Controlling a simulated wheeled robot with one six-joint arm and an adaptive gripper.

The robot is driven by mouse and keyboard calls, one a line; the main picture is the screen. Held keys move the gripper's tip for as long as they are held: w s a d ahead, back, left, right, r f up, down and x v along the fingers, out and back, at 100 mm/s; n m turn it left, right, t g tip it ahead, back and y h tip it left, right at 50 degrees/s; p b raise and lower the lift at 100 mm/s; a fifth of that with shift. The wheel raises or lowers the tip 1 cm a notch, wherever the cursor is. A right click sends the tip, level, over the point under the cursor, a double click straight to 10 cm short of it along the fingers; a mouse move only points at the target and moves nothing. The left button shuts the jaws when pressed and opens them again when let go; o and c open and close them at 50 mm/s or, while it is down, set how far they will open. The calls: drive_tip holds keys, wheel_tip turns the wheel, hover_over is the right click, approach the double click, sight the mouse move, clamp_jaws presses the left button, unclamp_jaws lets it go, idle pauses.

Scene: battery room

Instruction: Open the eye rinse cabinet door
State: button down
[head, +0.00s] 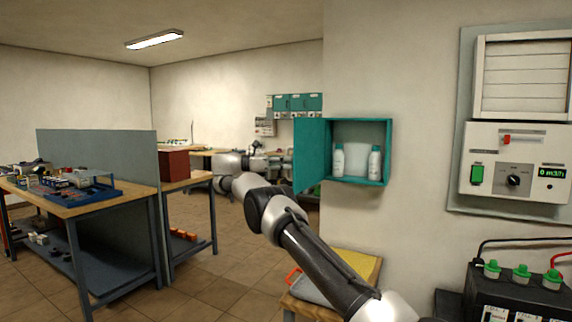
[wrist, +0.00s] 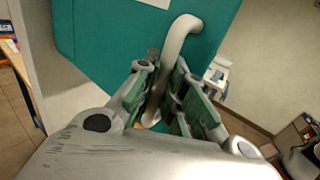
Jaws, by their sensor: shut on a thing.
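The teal eye rinse cabinet (head: 389,150) hangs on the wall, and its door (head: 311,155) stands wide open, swung out to the left. Two white bottles (head: 338,160) with green caps and a pale box stand inside. In the wrist view, the teal door panel (wrist: 100,35) fills the upper part, with a pale curved bar handle (wrist: 183,32) on it. My gripper (wrist: 165,80) is shut on this handle, with green-padded fingers on both sides of it. In the head view, the handle and fingertips are hard to make out beside the door.
A workbench with a grey divider (head: 98,150) and tools stands at the left. A small table with a yellow item (head: 357,264) is below the cabinet. A control panel (head: 515,165) is on the right wall, above a black battery (head: 518,296). The tiled floor (head: 220,275) between is clear.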

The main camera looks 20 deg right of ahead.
drive_tip(key=shift+d, duration=0.15)
drive_tip(key=c, duration=1.6)
unclamp_jaws()
drive_tip(key=shift+d, duration=0.1)
drive_tip(key=shift+o, duration=0.6)
